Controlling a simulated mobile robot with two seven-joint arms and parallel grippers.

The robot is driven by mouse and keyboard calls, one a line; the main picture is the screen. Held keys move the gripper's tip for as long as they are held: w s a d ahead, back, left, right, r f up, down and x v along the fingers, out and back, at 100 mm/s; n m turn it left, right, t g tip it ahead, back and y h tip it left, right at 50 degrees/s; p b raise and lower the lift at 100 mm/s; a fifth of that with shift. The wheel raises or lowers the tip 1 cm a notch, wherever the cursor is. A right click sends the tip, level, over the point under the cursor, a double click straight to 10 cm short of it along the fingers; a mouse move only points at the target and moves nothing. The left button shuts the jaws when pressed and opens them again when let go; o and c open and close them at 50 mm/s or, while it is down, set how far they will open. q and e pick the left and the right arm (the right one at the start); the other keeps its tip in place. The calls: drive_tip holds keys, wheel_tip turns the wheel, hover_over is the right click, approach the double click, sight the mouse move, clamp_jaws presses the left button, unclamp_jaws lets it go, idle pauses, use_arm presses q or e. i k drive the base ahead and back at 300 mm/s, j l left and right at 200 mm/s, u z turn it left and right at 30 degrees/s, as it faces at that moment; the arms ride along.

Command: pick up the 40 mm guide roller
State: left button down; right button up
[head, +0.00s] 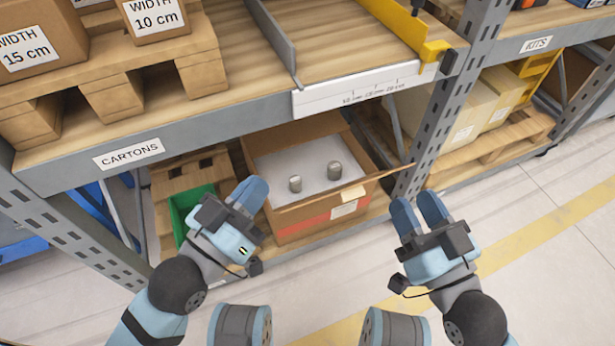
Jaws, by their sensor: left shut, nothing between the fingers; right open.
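Two short grey metal cylinders stand upright on the pale bottom of an open cardboard carton (318,222) on the lower shelf. One roller (295,184) is nearer the front left, the other roller (334,170) is further right and back. They look alike in size, and I cannot tell which is the 40 mm guide roller. My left gripper (250,192) is shut and empty, at the left side of the carton in the picture. My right gripper (418,212) is open and empty, to the right of the carton, apart from both rollers.
A carton flap (345,190) sticks out on the right. A green bin (188,210) stands left of the carton. The upper shelf beam (215,137) and a white ruler plate (365,91) overhang the back. A rack post (440,110) rises at right. Floor at right is clear.

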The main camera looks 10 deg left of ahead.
sight(295, 182)
drive_tip(key=i+l+u, duration=0.1)
drive_tip(key=l, duration=0.2)
drive_tip(key=i+l+u, duration=0.25)
drive_tip(key=l, duration=0.45)
drive_tip(key=i+u, duration=0.1)
drive_tip(key=u, duration=1.6)
